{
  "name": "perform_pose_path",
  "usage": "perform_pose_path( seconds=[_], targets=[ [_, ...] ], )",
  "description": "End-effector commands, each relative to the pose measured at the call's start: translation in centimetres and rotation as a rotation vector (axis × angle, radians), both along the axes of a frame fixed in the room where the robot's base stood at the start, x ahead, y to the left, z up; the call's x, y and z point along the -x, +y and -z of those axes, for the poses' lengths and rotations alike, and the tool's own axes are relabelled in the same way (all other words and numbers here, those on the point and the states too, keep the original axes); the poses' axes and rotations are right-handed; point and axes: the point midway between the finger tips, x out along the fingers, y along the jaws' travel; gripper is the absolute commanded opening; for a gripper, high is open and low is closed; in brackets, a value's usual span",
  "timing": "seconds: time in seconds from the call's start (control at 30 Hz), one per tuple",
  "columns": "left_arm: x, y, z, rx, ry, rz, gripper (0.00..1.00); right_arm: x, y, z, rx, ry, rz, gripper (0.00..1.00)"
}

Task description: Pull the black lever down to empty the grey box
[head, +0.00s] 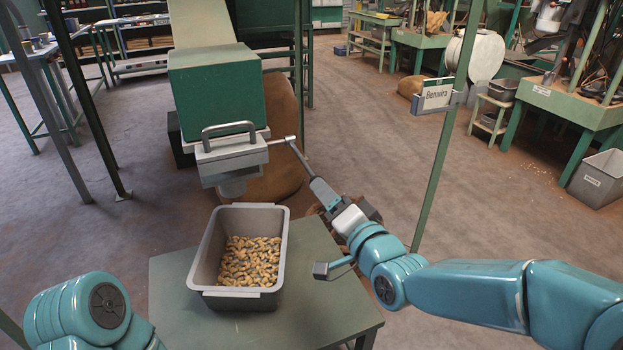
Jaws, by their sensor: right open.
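A grey box (232,163) with a bar handle sits under the green hopper (217,95). A thin metal lever (299,155) runs from its right side and bends down toward my right gripper. My right gripper (325,196) is open, at the lever's lower end; the dark part there overlaps it, and I cannot tell whether they touch. A grey bin (282,245) holding nuts (250,262) stands below the box's spout on a green table (320,300). Of my left arm only teal links show at the lower left; its gripper is out of frame.
A full brown sack (275,165) stands behind the box. Workbenches (570,105) and a grey crate (598,178) are farther right. The floor between is mostly clear.

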Motion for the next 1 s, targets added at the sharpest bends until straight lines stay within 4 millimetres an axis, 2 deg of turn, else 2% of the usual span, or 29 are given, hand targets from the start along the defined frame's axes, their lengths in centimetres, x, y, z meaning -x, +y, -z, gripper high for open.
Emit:
perform_pose_path(
  seconds=[0.1, 0.3, 0.5, 0.77, 0.93, 0.97, 1.0],
  targets=[
    [0.0, 0.0, 0.2, 0.000, 0.000, 0.000, 0.61, -2.5, 1.4, 0.1, -0.001, 0.000, -0.001, 0.60],
    [0.0, 0.0, 0.3, 0.000, 0.000, 0.000, 0.61, -5.5, 2.9, 0.0, -0.002, 0.001, 0.000, 0.60],
    [0.0, 0.0, 0.3, 0.000, 0.000, 0.000, 0.61, -6.6, 3.5, 0.0, -0.001, 0.000, 0.000, 0.60],
    [0.0, 0.0, 0.3, 0.000, 0.000, 0.000, 0.61, -6.7, 3.5, -0.1, -0.001, 0.000, 0.000, 0.60],
    [0.0, 0.0, 0.3, 0.000, 0.000, 0.000, 0.61, -6.7, 3.5, -0.1, -0.001, 0.000, 0.000, 0.05],
    [0.0, 0.0, 0.3, 0.000, 0.000, 0.000, 0.61, -6.7, 3.5, -0.1, -0.001, 0.000, 0.000, 0.00],
    [0.0, 0.0, 0.3, 0.000, 0.000, 0.000, 0.61, -6.7, 3.5, -0.1, -0.001, 0.000, 0.000, 0.00]
  ],
)
